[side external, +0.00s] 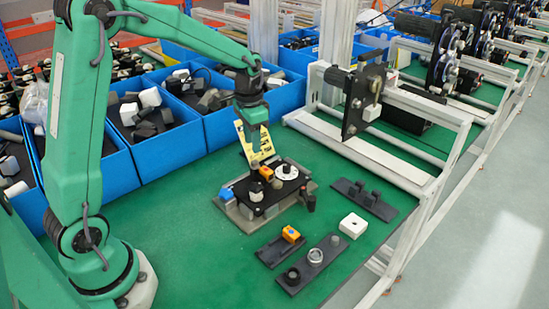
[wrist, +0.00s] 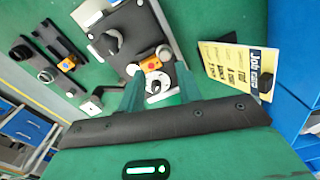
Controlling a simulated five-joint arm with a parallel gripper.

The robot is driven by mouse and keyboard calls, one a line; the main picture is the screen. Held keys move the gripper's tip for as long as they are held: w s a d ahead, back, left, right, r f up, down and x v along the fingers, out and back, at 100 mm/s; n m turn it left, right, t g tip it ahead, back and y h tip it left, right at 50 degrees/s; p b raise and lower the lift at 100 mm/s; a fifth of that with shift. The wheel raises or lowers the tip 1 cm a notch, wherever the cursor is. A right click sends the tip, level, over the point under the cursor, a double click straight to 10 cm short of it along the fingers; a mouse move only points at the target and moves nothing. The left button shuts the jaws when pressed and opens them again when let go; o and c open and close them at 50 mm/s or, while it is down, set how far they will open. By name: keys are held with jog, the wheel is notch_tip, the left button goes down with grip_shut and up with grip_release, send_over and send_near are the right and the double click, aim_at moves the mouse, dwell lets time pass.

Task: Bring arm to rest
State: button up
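My green arm reaches over the table in the side external view, with my gripper (side external: 255,147) pointing down above a black plate on a grey base (side external: 231,209). In the wrist view, the two green fingers of my gripper (wrist: 158,84) stand apart, with nothing held between them. The dial also shows in the side external view (side external: 287,171), right of the gripper. I cannot tell the exact height of the fingertips above the plate.
Blue bins (side external: 176,142) of parts line the back left. Dark strips with parts (side external: 306,268) and a white block (side external: 353,225) lie at the front right. A white frame (side external: 408,167) stands right. Green table shows between them.

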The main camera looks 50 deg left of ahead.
jog(key=s+d+r+n+t, duration=0.1)
jog(key=s+d+r, duration=0.1)
jog(key=s, duration=0.5)
jog(key=s+d+r+n+t, duration=0.1)
jog(key=s+d+r+t, duration=0.1)
jog(key=s+r, duration=0.3)
jog(key=s+d+r+n+t, duration=0.1)
jog(key=s+r, duration=0.3)
jog(key=s, duration=0.5)
jog(key=shift+d+t, duration=0.6)
jog(key=shift+d, duration=0.15)
dwell(1.2)
